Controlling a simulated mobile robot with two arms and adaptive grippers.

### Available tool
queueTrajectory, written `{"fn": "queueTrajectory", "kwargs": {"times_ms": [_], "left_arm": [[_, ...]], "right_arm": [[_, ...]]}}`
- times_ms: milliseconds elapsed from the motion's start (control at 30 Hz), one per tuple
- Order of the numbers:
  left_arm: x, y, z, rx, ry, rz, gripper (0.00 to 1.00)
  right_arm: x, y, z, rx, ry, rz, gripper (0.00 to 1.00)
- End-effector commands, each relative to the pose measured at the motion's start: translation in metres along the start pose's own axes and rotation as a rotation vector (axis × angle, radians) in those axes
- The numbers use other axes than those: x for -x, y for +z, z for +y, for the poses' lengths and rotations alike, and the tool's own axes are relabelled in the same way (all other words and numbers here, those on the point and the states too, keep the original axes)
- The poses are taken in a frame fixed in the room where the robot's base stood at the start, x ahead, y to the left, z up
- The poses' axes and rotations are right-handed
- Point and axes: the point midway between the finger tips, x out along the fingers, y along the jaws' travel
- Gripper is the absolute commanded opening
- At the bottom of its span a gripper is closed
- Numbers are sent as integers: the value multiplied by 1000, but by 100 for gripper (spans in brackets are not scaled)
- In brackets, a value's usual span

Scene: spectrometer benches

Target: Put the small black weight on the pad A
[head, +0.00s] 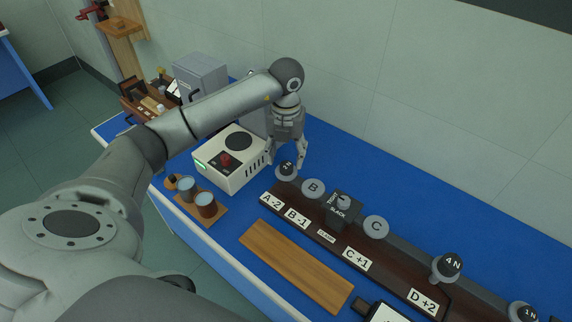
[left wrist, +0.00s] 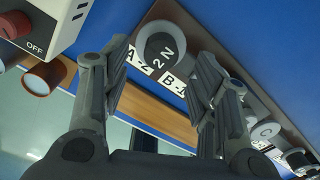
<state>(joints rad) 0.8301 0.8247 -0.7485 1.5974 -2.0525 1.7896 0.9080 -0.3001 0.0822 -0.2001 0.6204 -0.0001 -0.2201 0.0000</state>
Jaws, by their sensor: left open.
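A dark weight marked 2 N (head: 287,167) sits at the left end of the dark beam, at the label A -2 (head: 271,201); pad A under it is mostly hidden. It also shows in the left wrist view (left wrist: 160,47). My left gripper (head: 288,160) is open, pointing down right at this weight; in the left wrist view its fingers (left wrist: 163,62) are spread on either side of it, with no clear grip. Another black weight marked 4 N (head: 447,265) sits near D +2, and one marked 1 N (head: 524,312) is at the lower right edge. My right gripper is out of view.
Grey pads B (head: 313,188) and C (head: 376,227) are bare, with a black block (head: 343,209) between them. A white device with a red knob (head: 229,160) stands left of the gripper. Cups, a wooden board (head: 295,265) and the wall bound the blue bench.

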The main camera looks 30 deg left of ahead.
Motion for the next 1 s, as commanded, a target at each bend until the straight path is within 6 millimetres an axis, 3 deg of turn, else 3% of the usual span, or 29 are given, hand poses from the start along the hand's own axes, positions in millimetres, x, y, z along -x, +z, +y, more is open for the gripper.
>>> {"fn": "queueTrajectory", "kwargs": {"times_ms": [200, 400, 600, 1000], "left_arm": [[45, 1, -1, -1, -2, -5, 54], [72, 1, -1, 1, -2, -3, 54], [82, 0, 0, 0, -1, 0, 54], [82, 0, 0, 0, -1, 0, 54]], "right_arm": [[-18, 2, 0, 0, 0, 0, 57], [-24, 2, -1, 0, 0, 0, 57], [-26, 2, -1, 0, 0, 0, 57], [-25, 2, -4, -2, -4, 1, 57]]}}
